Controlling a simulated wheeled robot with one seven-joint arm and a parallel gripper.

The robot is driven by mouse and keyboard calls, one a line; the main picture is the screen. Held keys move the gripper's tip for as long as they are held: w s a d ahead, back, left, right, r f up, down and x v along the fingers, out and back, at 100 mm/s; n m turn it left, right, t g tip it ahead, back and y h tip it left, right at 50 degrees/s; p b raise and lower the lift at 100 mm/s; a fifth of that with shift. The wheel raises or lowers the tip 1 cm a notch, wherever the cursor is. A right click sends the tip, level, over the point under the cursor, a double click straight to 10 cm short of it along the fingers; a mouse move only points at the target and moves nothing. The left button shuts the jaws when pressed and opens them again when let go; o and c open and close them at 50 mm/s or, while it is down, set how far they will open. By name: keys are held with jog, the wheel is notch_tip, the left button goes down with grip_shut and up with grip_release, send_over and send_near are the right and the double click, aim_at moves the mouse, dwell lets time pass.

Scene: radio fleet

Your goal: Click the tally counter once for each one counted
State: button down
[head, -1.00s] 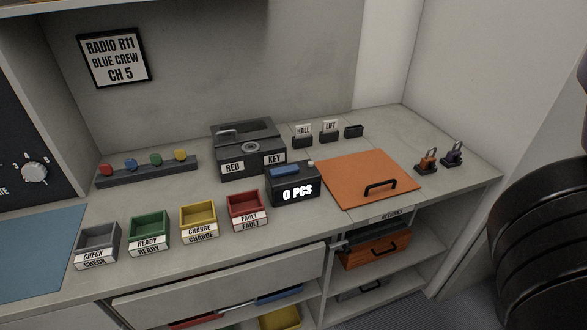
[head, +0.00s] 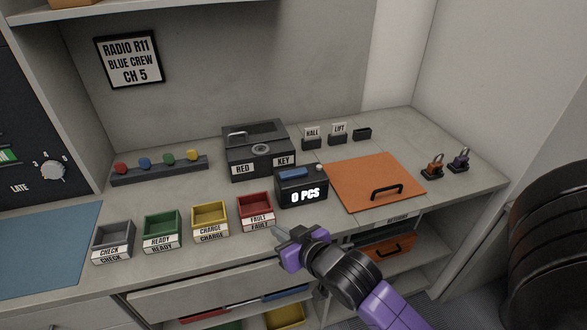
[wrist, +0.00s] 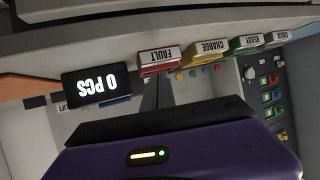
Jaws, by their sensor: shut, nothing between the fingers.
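The tally counter (head: 301,188) is a black box with a blue bar on top and a small pale knob at its top right. Its display reads "0 PCS". It stands on the counter between the red FAULT bin and the orange panel. It also shows upside down in the wrist view (wrist: 97,88). My gripper (head: 278,236) is shut and empty, in front of and below the tally counter, near the worktop's front edge by the FAULT bin. It is apart from the counter.
Bins CHECK (head: 113,240), READY (head: 162,231), CHARGE (head: 210,220) and FAULT (head: 255,210) stand in a row. A dark RED KEY box (head: 259,150) is behind the counter. An orange panel with a handle (head: 374,183) lies to the right. Colored knobs sit on a strip (head: 160,170) at left.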

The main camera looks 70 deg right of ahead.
jog(key=w+d+r+m+g+h+p, duration=0.3)
jog(key=d+r+m, duration=0.35)
jog(key=d, duration=0.65)
notch_tip(320, 180, up, 9)
jog(key=m+g+y, duration=0.1)
jog(key=m+y, duration=0.2)
jog(key=m, duration=0.2)
send_over(295, 174)
jog(key=shift+f, duration=0.1)
jog(key=shift+f, duration=0.1)
notch_tip(295, 174, down, 7)
jog(key=b, duration=0.7)
jog(key=shift+f+b, duration=0.6)
jog(key=shift+f, duration=0.2)
jog(key=shift+a, duration=0.1)
jog(key=shift+f, duration=0.4)
